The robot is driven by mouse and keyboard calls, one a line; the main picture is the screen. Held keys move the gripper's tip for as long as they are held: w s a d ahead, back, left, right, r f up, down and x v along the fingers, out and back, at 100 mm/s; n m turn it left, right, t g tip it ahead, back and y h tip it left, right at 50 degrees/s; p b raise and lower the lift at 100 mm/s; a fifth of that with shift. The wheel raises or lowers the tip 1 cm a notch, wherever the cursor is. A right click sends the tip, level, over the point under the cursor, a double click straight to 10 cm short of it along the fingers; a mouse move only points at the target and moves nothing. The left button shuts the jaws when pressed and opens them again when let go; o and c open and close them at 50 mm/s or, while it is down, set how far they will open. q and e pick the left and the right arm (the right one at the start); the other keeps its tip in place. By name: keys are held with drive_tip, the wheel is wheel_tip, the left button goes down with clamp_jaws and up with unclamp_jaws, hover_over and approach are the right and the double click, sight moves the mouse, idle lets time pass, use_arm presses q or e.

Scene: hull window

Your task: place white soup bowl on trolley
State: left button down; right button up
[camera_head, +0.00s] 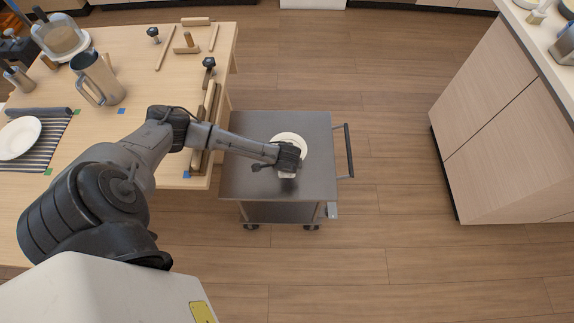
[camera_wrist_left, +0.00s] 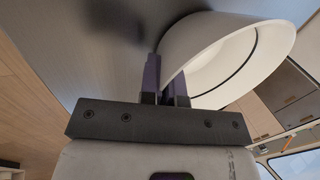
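The white soup bowl (camera_head: 289,139) is over the grey metal top of the trolley (camera_head: 250,130), near the middle. In the left wrist view, the bowl (camera_wrist_left: 232,50) fills the upper right, with its rim at the fingers. My left gripper (camera_head: 290,162) is at the bowl's near edge and covers part of it in the head view. Its two dark fingers (camera_wrist_left: 165,82) are close together, shut on the bowl's rim. I cannot tell whether the bowl touches the trolley top or hangs just above it. My right gripper is not in view.
The wooden table (camera_head: 140,150) stands left of the trolley with a jug (camera_head: 100,80), a white plate (camera_head: 18,138) on a striped mat, and wooden pieces. The trolley's handle (camera_head: 348,150) is on its right. A counter (camera_head: 500,110) stands far right, with open floor between.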

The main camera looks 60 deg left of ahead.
use_arm(q)
drive_tip(key=c, duration=1.3)
unclamp_jaws()
drive_tip(key=shift+c, duration=0.2)
drive_tip(key=p+v, duration=0.4)
drive_tip(key=v, duration=0.6)
drive_tip(key=s+d+r+t+h, duration=0.15)
drive_tip(key=s+d, duration=0.25)
drive_tip(key=d, duration=0.4)
drive_tip(key=s+d+r+g+h, duration=0.1)
drive_tip(key=s+d+h, duration=0.2)
drive_tip(key=d, duration=0.5)
drive_tip(key=s+a+r+n, duration=0.1)
drive_tip(key=s+r+n, duration=0.3)
drive_tip(key=s, duration=0.5)
drive_tip(key=shift+s+a+n+t+y+p, duration=0.25)
drive_tip(key=shift+a+n+t+y+p, duration=0.1)
drive_tip(key=shift+t+y+p, duration=0.1)
